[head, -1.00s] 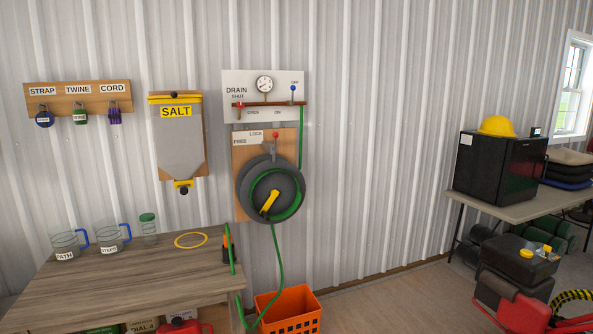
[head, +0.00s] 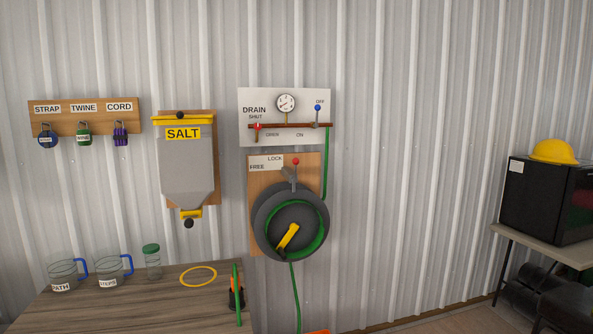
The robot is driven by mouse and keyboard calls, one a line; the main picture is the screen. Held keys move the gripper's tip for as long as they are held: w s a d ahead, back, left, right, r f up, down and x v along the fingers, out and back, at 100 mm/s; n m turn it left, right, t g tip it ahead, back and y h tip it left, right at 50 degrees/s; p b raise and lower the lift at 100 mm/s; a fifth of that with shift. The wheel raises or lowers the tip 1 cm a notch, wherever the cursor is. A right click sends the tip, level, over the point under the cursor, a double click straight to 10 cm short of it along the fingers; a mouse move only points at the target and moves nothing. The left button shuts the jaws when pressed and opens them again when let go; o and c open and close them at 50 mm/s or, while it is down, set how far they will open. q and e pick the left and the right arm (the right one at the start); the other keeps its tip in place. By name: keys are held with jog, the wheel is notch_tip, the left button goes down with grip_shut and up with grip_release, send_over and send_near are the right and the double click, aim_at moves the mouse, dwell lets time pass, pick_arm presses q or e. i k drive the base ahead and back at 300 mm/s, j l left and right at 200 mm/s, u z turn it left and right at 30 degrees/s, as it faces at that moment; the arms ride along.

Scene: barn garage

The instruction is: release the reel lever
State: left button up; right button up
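The reel lever (head: 294,174) is a grey arm with a red knob at its top, above the hose reel. It stands nearly upright, with its knob beside the LOCK label; the FREE label is to the left. The reel (head: 264,224) is dark grey, with green hose wound in it and a yellow crank handle (head: 288,236). It is mounted on a wooden board (head: 311,166) on the wall. Neither of my grippers is in view.
Above the reel is a white DRAIN panel (head: 259,97) with a gauge, a red lever and a blue lever. A SALT hopper (head: 187,170) hangs to the left. A wooden table (head: 150,309) holds jugs, a jar and a yellow ring. The wall right of the reel is clear.

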aim_at(295, 161)
jog(key=i+z, duration=0.2)
jog(key=z, duration=0.2)
jog(key=i+j+z, duration=0.1)
jog(key=z, duration=0.3)
jog(key=i+j+z, duration=0.35)
jog(key=i+j, duration=0.85)
jog(key=i, duration=0.1)
